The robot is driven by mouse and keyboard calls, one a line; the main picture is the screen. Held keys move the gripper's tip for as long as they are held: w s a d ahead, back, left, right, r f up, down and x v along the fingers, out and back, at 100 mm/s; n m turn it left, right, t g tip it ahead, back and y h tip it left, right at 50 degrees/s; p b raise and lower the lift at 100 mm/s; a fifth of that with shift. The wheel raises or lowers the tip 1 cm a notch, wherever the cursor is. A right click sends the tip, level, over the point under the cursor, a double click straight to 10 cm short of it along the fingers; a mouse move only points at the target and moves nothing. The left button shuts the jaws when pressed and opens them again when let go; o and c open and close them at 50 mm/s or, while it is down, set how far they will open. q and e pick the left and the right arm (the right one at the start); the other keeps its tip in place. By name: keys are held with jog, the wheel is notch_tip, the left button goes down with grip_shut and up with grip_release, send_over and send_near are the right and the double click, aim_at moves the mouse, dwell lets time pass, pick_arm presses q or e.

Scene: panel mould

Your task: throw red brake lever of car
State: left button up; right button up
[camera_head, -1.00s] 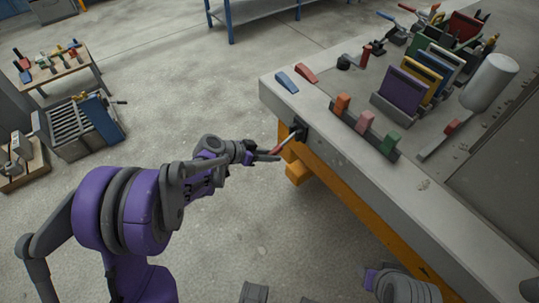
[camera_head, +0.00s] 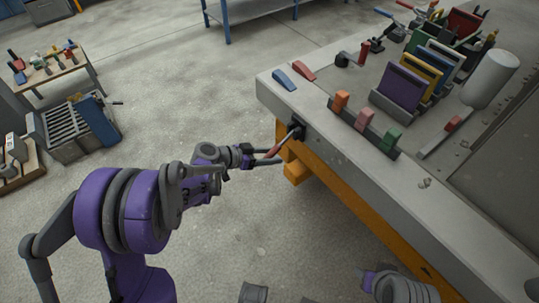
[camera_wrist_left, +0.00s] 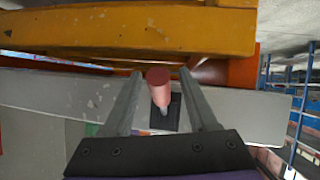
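The red brake lever (camera_head: 273,152) sticks out on a thin metal rod from a dark mount (camera_head: 298,131) on the side of the grey table-like body. My left gripper (camera_head: 280,157) is level with the lever's red handle, beside the orange frame. In the left wrist view the red handle (camera_wrist_left: 158,78) lies between the two fingers of the left gripper (camera_wrist_left: 160,76), with a gap on each side. The fingers are open and hold nothing. My right gripper is not in view.
The grey top (camera_head: 440,205) carries a blue wedge (camera_head: 284,79), a red wedge (camera_head: 304,73), a rack of coloured plates (camera_head: 400,88) and a white cylinder (camera_head: 490,80). The orange frame (camera_head: 345,200) runs below its edge.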

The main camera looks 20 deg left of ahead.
pick_arm(q)
jog(key=p+v, duration=0.1)
jog(key=v, duration=0.9)
jog(key=shift+s+a+r+p, duration=0.25)
jog(key=shift+p, duration=0.15)
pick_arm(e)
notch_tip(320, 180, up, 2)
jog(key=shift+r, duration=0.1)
pick_arm(q)
jog(key=s+d+n+g+y, duration=0.35)
jog(key=s+d, duration=0.25)
jog(key=s, duration=0.6)
jog(key=s+a+n+y, duration=0.2)
jog(key=s+n+y, duration=0.3)
jog(key=s, duration=0.6)
notch_tip(320, 180, up, 17)
jog(key=w+p, duration=0.2)
jog(key=p, duration=1.3)
jog(key=shift+m+t+y, duration=0.35)
jog(key=shift+m+y, duration=0.1)
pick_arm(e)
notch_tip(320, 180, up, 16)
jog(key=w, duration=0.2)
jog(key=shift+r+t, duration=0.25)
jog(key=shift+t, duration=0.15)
pick_arm(q)
jog(key=shift+f, duration=0.1)
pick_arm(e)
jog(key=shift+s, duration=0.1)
